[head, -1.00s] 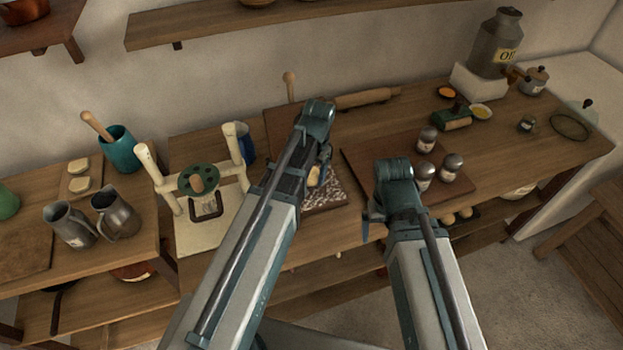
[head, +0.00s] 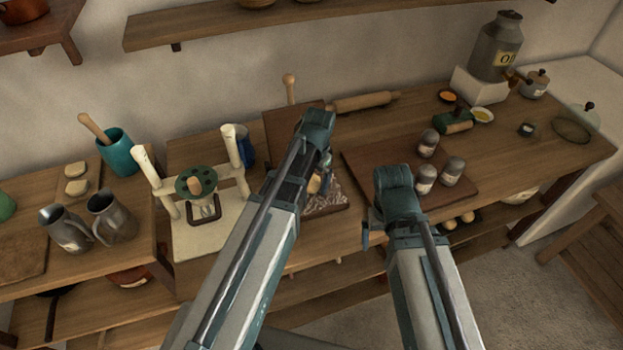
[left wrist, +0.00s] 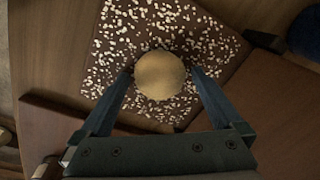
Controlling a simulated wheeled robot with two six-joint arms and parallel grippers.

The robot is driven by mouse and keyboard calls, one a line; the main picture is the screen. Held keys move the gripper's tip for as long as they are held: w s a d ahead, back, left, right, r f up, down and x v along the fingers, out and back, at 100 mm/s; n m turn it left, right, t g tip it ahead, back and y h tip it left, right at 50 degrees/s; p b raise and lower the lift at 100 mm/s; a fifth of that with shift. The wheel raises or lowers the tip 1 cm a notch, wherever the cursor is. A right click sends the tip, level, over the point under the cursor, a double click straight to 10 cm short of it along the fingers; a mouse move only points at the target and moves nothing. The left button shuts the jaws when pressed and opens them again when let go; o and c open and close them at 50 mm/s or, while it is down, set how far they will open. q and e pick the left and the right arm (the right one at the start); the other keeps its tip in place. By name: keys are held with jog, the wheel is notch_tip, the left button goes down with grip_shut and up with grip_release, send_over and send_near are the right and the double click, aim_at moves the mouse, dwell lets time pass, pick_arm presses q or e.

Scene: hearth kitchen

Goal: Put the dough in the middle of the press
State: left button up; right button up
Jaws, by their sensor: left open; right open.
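The dough (left wrist: 160,75) is a round tan ball on a dark board speckled with white bits (left wrist: 205,40). In the left wrist view my left gripper (left wrist: 161,73) is open, with one finger on each side of the ball. I cannot tell whether the fingers touch it. In the head view my left gripper (head: 320,178) is over the speckled board (head: 335,200), and its arm hides part of it. The press (head: 197,185) stands to the left, with wooden posts, a green wheel and a pale base (head: 225,222). My right gripper (head: 370,235) is open and empty at the counter's front edge.
Two metal jugs (head: 113,220) and a teal crock (head: 117,152) stand left of the press. A blue mug (head: 246,146) is behind it. Several shakers (head: 426,178) stand on a brown board (head: 375,165) at the right, with a rolling pin (head: 365,101) behind.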

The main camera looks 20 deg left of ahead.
aim_at(312, 187)
pick_arm(q)
notch_tip(312, 187, up, 12)
jog(key=d+p, duration=0.1)
jog(key=p, duration=1.1)
jog(key=shift+s+r, duration=0.2)
jog(key=shift+s, duration=0.05)
jog(key=shift+f, duration=0.25)
jog(key=f+b, duration=0.8)
jog(key=a+f+b, duration=0.1)
jog(key=f+b, duration=0.3)
jog(key=shift+w, duration=0.25)
jog(key=shift+r, duration=0.2)
